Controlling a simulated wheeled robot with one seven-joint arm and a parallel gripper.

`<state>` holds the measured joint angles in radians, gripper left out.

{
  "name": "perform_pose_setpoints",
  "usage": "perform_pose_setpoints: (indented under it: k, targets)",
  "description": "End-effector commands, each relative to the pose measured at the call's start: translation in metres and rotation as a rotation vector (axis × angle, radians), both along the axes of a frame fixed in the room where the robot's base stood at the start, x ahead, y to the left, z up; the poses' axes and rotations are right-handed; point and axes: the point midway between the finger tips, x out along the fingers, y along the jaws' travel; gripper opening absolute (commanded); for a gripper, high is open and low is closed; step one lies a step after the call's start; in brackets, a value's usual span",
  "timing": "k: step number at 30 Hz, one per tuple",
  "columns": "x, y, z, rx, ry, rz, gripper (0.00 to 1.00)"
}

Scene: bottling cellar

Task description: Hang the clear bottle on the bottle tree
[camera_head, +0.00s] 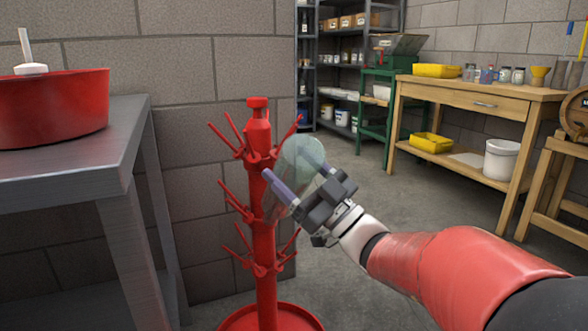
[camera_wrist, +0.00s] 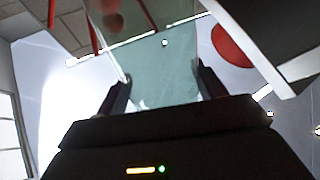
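The red bottle tree (camera_head: 259,200) stands upright in front of the block wall, with pegs in tiers angled up and outward. My gripper (camera_head: 286,160) is at its right side, beside the upper and middle tiers. It is shut on the clear bottle (camera_head: 304,154), which is pale green, see-through and tilted, its rounded broad end uppermost. In the wrist view the bottle (camera_wrist: 163,70) lies between both fingers, with red pegs (camera_wrist: 150,14) near and behind its far end. The bottle's mouth is not clear to see, and I cannot tell whether it touches a peg.
A grey metal table (camera_head: 85,140) with a red tub (camera_head: 55,110) stands close on the left. A wooden workbench (camera_head: 480,92), a green stand (camera_head: 375,110) and shelving (camera_head: 345,65) are farther back. Open floor lies between the tree and the bench.

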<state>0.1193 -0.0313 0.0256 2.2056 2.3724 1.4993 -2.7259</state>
Motion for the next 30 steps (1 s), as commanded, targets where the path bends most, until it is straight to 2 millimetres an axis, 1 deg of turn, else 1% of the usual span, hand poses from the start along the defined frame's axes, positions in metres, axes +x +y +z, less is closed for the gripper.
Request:
perform_pose_setpoints:
  k: [1,4,11,14,17,24,27,30]
  targets:
    - [0.000,0.000,0.000,0.000,0.000,0.000,0.76]
    - [0.000,0.000,0.000,0.000,0.001,-0.001,0.88]
    - [0.000,0.000,-0.002,-0.001,0.004,-0.001,0.88]
    - [-0.002,-0.003,-0.004,-0.001,0.005,-0.002,0.88]
    - [-0.008,-0.012,-0.010,-0.001,0.004,-0.004,0.88]
    - [-0.030,-0.038,-0.032,-0.001,0.004,-0.003,0.88]
    - [-0.036,-0.046,-0.039,-0.001,0.002,-0.004,0.88]
    - [-0.040,-0.050,-0.042,-0.001,0.001,-0.002,0.88]
